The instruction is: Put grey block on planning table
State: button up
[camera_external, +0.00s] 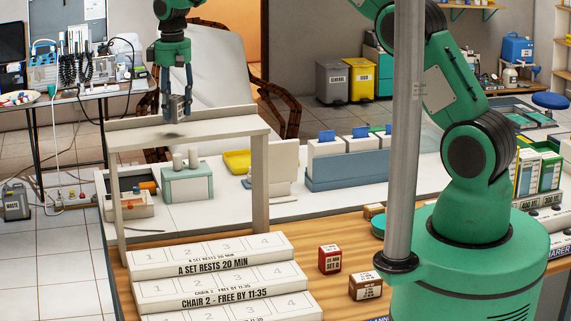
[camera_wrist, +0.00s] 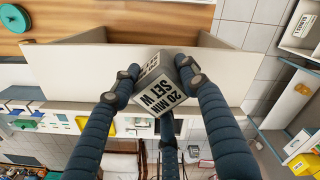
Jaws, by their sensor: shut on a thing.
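The grey block (camera_external: 179,108) is between the fingers of my gripper (camera_external: 177,98) in the external view, above the top of a pale raised shelf (camera_external: 225,128). A dark shadow lies on the shelf top below it, and a gap seems to separate them. In the wrist view the block (camera_wrist: 172,82) is tilted, with "20 MIN SET W" printed on a white face. The fingers of my gripper (camera_wrist: 160,76) are shut on it from several sides, over the pale shelf top (camera_wrist: 85,68). I cannot tell from labels which surface is the planning table.
White stepped boards with numbered slots (camera_external: 215,254) stand in front of the shelf. A red block (camera_external: 330,259) and a brown block (camera_external: 366,286) sit on the wooden counter. A teal-and-white box (camera_external: 187,184) is under the shelf. A reclined chair (camera_external: 215,70) stands behind.

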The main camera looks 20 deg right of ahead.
jog(key=shift+w+a+f+p, duration=0.1)
jog(key=shift+w+a, duration=0.25)
jog(key=shift+w, duration=0.2)
jog(key=shift+w+a+f+p, duration=0.15)
jog(key=shift+w+a, duration=0.2)
jog(key=shift+w, duration=0.25)
jog(key=shift+w+a+r+p, duration=0.1)
jog(key=shift+w+a, duration=0.25)
jog(key=shift+w, duration=0.2)
jog(key=shift+f, duration=0.1)
jog(key=shift+f+p, duration=0.45)
jog(key=shift+f, duration=1.25)
jog(key=shift+f, duration=0.15)
jog(key=o, duration=1.2)
notch_tip(320, 180, up, 12)
jog(key=shift+r+b, duration=0.15)
jog(key=shift+b, duration=0.75)
